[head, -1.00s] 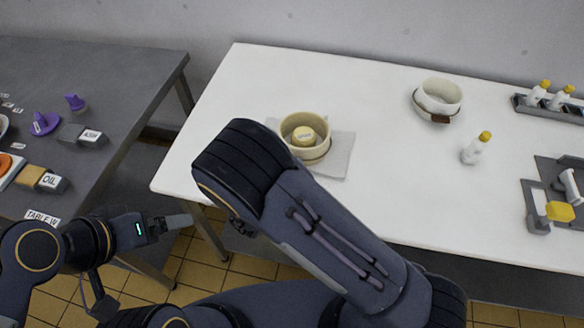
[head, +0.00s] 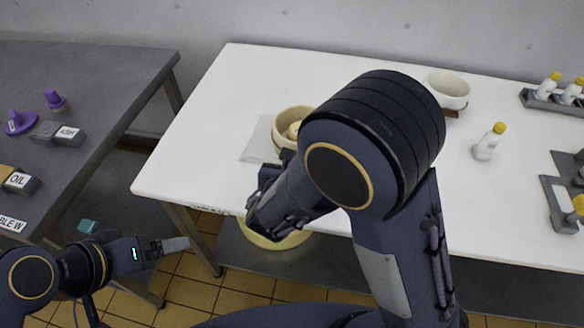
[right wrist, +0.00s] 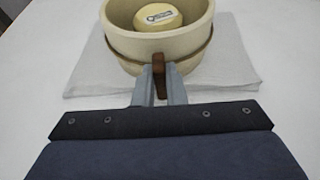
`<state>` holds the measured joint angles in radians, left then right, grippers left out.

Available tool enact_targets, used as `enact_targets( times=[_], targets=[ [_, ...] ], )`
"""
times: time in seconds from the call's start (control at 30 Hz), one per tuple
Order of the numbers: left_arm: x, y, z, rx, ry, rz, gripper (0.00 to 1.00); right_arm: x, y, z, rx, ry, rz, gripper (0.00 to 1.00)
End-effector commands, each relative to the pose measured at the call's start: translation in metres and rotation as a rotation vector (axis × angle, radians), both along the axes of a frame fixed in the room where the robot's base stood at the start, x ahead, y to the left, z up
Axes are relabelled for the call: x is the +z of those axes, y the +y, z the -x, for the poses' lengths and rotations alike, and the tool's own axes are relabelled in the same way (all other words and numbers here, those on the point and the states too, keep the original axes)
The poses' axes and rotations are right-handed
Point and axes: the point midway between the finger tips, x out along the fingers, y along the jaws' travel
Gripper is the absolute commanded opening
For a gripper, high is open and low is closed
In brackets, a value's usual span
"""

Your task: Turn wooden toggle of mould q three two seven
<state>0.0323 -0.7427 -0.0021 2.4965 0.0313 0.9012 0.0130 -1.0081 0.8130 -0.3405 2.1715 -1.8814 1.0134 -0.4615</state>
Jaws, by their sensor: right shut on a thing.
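The cream round mould (right wrist: 122,45) stands on a folded pale cloth (right wrist: 92,82) in the right wrist view, with a pale round piece (right wrist: 158,17) inside. The label on that piece is too small to read. A band runs round the mould, and the brown wooden toggle (right wrist: 159,86) stands upright at its near side. My right gripper (right wrist: 160,74) is shut on the toggle, one finger on each side. In the head view my arm hides part of the mould (head: 292,113) and the toggle. My left gripper (head: 176,244) is away from the white table, seen edge-on.
A second round mould (head: 448,88) with a brown piece stands at the white table's back. A yellow-capped bottle (head: 487,146) and a bottle rack (head: 550,99) are to the right. A yellowish bowl (head: 258,239) sits below the table. The grey table (head: 100,70) is at left.

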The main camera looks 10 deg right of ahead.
Motion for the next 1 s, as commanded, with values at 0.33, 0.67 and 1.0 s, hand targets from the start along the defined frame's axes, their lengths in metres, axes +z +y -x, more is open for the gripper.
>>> enact_targets(
  times=[0.33,0.67,1.0],
  targets=[
    [-0.0056,0.0000,-0.0001,0.000,0.000,0.000,0.91,0.0000,-0.0005,0.0003,0.000,-0.009,-0.030,0.00],
    [-0.0054,0.0001,-0.0001,0.000,0.000,0.000,0.91,0.0001,-0.0004,0.0002,0.000,-0.009,-0.030,0.22],
    [-0.0054,0.0001,-0.0001,0.000,0.000,0.000,0.91,0.0004,-0.0002,0.0005,0.000,-0.009,-0.029,0.33]
  ],
)
